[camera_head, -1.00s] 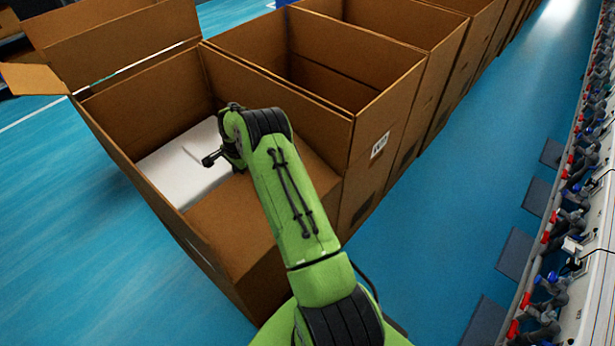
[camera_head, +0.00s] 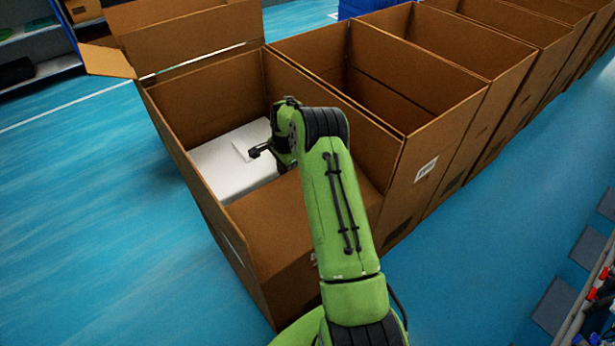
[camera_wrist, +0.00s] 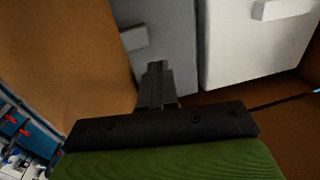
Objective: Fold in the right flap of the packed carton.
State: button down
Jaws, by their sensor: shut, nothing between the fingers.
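The packed carton (camera_head: 200,98) is a brown open-topped box with white contents (camera_head: 228,172) low inside. One tall flap (camera_head: 190,38) stands up at its far side and a small flap (camera_head: 106,60) sticks out at its left corner. A brown panel (camera_head: 268,232) spans the near part; I cannot tell whether it is a folded flap or a wall. My gripper (camera_head: 262,151) is over the opening, above the white contents, partly hidden by my arm. In the wrist view, my gripper (camera_wrist: 158,84) is shut and empty, in front of white blocks (camera_wrist: 255,52), with a brown panel (camera_wrist: 65,55) at left.
A row of open, empty-looking cartons (camera_head: 425,85) stands close against the right side, running to the back right. Blue floor (camera_head: 90,210) is clear at left. Equipment (camera_head: 590,300) lines the lower right edge. Shelves (camera_head: 35,50) stand at the far left.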

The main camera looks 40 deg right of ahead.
aim_at(286, 178)
notch_tip(286, 178, up, 11)
jog(key=s+p, duration=0.1)
jog(key=s, duration=0.1)
jog(key=s+a+r+m+t+b, duration=0.15)
jog(key=s+m, duration=0.25)
jog(key=m, duration=1.4)
jog(key=s+r+m+t+b, duration=0.1)
jog(key=s+r+m+b, duration=0.2)
jog(key=m, duration=1.5)
jog(key=x, duration=0.4)
jog(key=b+x, duration=0.1)
jog(key=x, duration=0.4)
jog(key=s+x, duration=0.1)
jog(key=x, duration=0.3)
jog(key=shift+w+d+f, duration=0.1)
jog(key=shift+w+f, duration=0.1)
jog(key=shift+f, duration=0.35)
